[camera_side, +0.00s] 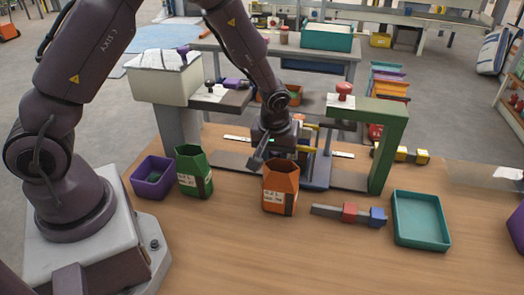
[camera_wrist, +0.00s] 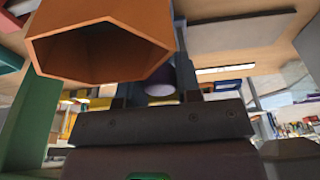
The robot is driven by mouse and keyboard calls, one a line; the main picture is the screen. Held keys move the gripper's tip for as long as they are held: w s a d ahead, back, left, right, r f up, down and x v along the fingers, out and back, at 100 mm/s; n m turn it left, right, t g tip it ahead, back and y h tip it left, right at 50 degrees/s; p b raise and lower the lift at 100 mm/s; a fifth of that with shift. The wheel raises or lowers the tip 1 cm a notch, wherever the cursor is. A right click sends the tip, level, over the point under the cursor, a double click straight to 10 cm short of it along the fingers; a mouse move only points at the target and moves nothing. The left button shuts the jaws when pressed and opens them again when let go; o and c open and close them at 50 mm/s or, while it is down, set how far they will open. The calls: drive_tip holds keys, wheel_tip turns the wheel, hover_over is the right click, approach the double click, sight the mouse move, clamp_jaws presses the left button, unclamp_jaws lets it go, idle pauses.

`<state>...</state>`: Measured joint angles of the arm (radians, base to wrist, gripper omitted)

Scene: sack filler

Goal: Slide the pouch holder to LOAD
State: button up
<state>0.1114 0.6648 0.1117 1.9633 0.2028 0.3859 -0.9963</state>
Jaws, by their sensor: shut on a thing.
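The pouch holder (camera_side: 321,172) is a blue-grey carriage on the dark rail, right of the rail's middle in the side view. My gripper (camera_side: 290,148) is at the holder's left side. It is shut, apparently on the holder's handle (camera_wrist: 160,87), a dark purple round part between the fingers in the wrist view. The fingertips are mostly hidden in the side view. Two pale label strips lie behind the rail, a left one (camera_side: 237,138) and a right one (camera_side: 343,154); their words cannot be read.
An open orange pouch (camera_side: 281,192) stands close in front of my gripper; its mouth also shows in the wrist view (camera_wrist: 100,50). A green pouch (camera_side: 194,172) and purple bin (camera_side: 153,178) stand left.

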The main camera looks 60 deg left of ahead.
drive_tip(key=shift+s+a, duration=1.15)
drive_tip(key=o, duration=0.8)
drive_tip(key=shift+c, duration=0.2)
wheel_tip(320, 180, up, 7)
